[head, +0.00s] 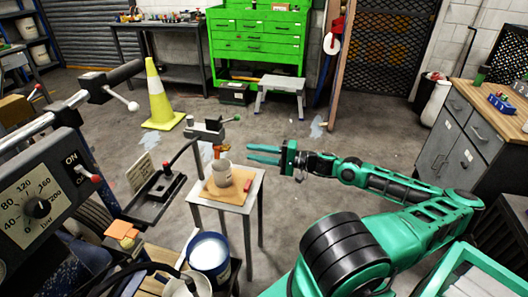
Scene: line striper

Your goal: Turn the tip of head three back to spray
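A grey spray head (206,131) on a bracket stands over a small table, with a thin lever ending in a green knob (237,117) at its right. A small orange tip (221,153) hangs below the head, above a grey cup (222,173). The tip's turn position is too small to tell, and I see no number on the head. My gripper (264,153) points left, to the right of the tip and apart from it. Its two green fingers are spread with a gap between them, and nothing shows in it.
The cup and a red piece (247,185) are on a small table (257,197). A control panel with a dial (38,208) and handlebar fill the left. A bucket of white paint (209,252) stands below. A cone (160,95) and step stool (281,92) are behind.

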